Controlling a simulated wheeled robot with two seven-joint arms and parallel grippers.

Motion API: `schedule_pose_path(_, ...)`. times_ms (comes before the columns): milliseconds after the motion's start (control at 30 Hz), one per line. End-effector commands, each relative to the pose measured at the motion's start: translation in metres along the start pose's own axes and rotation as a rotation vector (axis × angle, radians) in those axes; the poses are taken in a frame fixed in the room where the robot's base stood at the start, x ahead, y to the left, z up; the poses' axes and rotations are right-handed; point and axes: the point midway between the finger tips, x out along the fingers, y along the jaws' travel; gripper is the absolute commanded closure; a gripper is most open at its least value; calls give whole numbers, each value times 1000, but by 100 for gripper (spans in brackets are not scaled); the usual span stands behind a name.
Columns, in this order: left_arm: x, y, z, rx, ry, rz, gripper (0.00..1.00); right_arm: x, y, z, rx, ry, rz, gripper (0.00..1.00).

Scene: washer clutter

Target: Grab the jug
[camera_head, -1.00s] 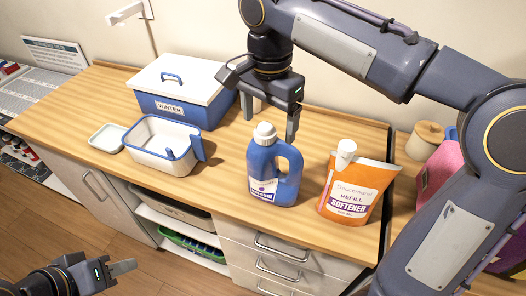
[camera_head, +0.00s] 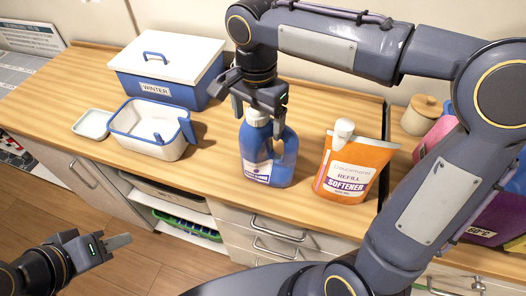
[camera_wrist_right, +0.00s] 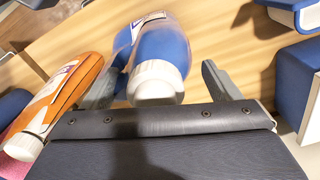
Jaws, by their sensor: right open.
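The blue jug (camera_head: 256,148) with a white cap stands upright on the wooden counter, its handle on the right side. My right gripper (camera_head: 257,115) is open at the top of the jug, with its fingers on either side around the cap area. In the right wrist view the jug (camera_wrist_right: 162,52) lies between the two open fingers (camera_wrist_right: 162,86), its white cap closest to the palm; contact cannot be told. My left gripper (camera_head: 118,242) is low at the left, away from the counter; its finger opening is unclear.
An orange softener pouch (camera_head: 352,168) stands just right of the jug. A blue-rimmed white tub (camera_head: 140,136), a small dish (camera_head: 92,124) and a white-lidded blue box (camera_head: 165,68) are on the left. A wooden-lidded jar (camera_head: 422,112) and pink item stand at the right.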

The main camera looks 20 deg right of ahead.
Motion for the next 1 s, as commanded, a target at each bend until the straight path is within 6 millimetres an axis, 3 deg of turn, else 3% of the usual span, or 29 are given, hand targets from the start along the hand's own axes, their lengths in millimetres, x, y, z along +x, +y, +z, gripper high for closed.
schedule_pose_path(167, 0, 0, 0, 0, 0, 0, 64, 0, 0, 0, 0, 0, 0, 18)
schedule_pose_path(800, 0, 0, 0, 0, 0, 0, 64, -1, 0, 0, 0, 0, 0, 100)
schedule_pose_path(1000, 0, 0, 0, 0, 0, 0, 64, -2, 0, 0, 0, 1, -4, 100)
